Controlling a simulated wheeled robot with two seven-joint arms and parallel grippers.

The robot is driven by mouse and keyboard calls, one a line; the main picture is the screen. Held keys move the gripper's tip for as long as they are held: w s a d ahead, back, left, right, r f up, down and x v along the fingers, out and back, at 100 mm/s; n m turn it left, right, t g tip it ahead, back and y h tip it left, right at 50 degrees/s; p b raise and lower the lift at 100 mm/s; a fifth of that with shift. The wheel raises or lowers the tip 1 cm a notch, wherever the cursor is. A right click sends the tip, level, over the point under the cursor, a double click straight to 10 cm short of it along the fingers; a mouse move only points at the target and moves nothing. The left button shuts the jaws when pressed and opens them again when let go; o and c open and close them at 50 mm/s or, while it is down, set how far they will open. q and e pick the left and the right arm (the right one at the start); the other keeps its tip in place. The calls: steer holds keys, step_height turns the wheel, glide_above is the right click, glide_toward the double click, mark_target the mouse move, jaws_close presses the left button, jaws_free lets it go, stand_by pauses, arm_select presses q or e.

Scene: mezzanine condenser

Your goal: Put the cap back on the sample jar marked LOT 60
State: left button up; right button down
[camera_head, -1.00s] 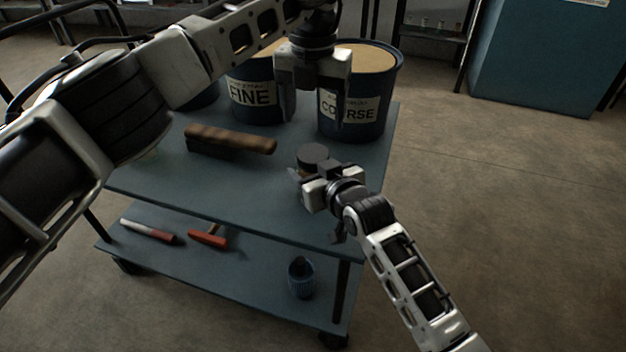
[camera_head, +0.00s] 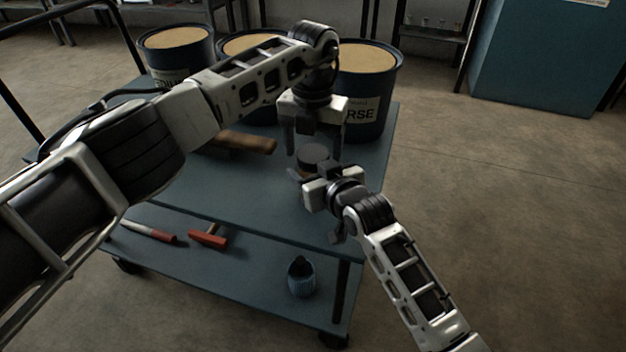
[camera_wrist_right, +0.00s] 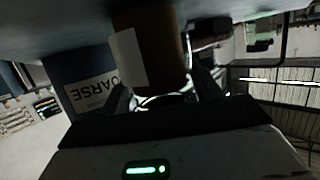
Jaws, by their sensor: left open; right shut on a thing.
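A brown jar (camera_wrist_right: 150,48) with a pale label shows in the right wrist view; no lot number is readable. My right gripper (camera_head: 313,180) is shut on the jar above the near right part of the cart's top. A dark round disc (camera_head: 314,154) sits at the jar's top in the head view; I cannot tell whether it is a seated cap or only rests there. My left gripper (camera_head: 311,146) is open, pointing down with its fingers just above and behind the disc. I cannot tell whether the fingers touch it.
The cart top (camera_head: 240,185) has free room left of the jar. A wooden-handled brush (camera_head: 247,142) lies there, partly behind my left arm. A COARSE drum (camera_head: 372,85) stands close behind the left gripper, beside other drums.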

steer(key=shift+f, duration=0.1)
arm_select(q)
steer(key=c, duration=1)
steer(key=o, duration=1.1)
steer(key=shift+r, duration=0.1)
step_height(320, 180, up, 12)
steer(key=shift+f, duration=0.1)
